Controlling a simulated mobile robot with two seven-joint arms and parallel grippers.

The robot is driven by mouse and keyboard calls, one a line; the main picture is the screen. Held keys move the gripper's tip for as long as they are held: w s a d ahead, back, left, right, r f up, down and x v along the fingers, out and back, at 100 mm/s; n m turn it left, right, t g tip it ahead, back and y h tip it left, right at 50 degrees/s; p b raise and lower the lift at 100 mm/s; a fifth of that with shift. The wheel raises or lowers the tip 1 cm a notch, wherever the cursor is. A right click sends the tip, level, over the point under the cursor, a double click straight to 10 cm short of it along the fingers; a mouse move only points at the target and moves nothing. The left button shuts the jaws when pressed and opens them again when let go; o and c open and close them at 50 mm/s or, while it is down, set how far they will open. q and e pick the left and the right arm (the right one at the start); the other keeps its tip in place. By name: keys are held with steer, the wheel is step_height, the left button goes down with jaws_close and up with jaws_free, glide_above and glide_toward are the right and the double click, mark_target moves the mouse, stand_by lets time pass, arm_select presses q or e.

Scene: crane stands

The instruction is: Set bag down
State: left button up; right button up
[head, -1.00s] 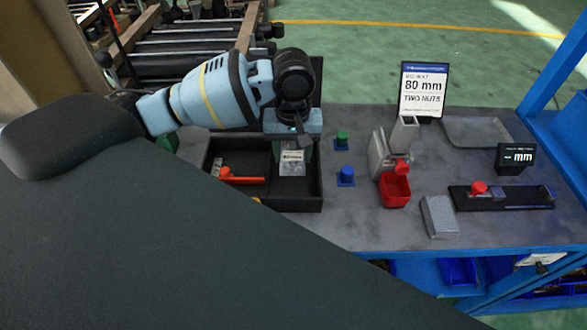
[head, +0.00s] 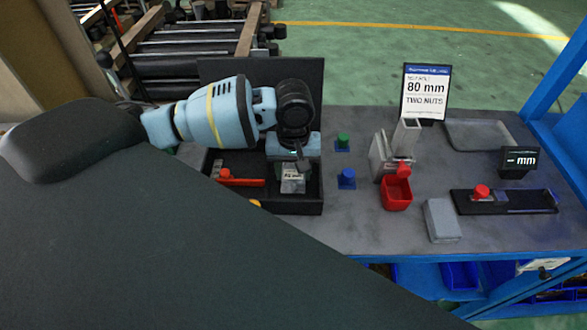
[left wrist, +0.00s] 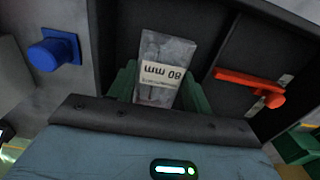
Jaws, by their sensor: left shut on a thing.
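A small clear bag (head: 292,184) with a white label hangs in my left gripper (head: 292,164), over the right part of the black divided tray (head: 285,208). In the left wrist view the bag (left wrist: 165,50) sits between the green fingers, its label reading "80 mm" upside down. My left gripper (left wrist: 158,92) is shut on it. The tray wall (left wrist: 215,40) shows around it there. I cannot tell whether the bag touches the tray floor. My right gripper is not in view.
The tray's left part holds a red-orange tool (head: 240,182). Right of the tray stand a green knob (head: 342,141) and a blue knob (head: 347,176). Farther right are a red bin (head: 397,196), an "80 mm, two nuts" sign (head: 425,92) and a grey block (head: 442,219).

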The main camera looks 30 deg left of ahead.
mark_target(294, 173)
arm_select(q)
steer(key=o, duration=1.2)
steer(key=shift+f, duration=0.1)
step_height(294, 173, up, 12)
steer(key=shift+r, duration=0.15)
steer(key=shift+d, duration=0.1)
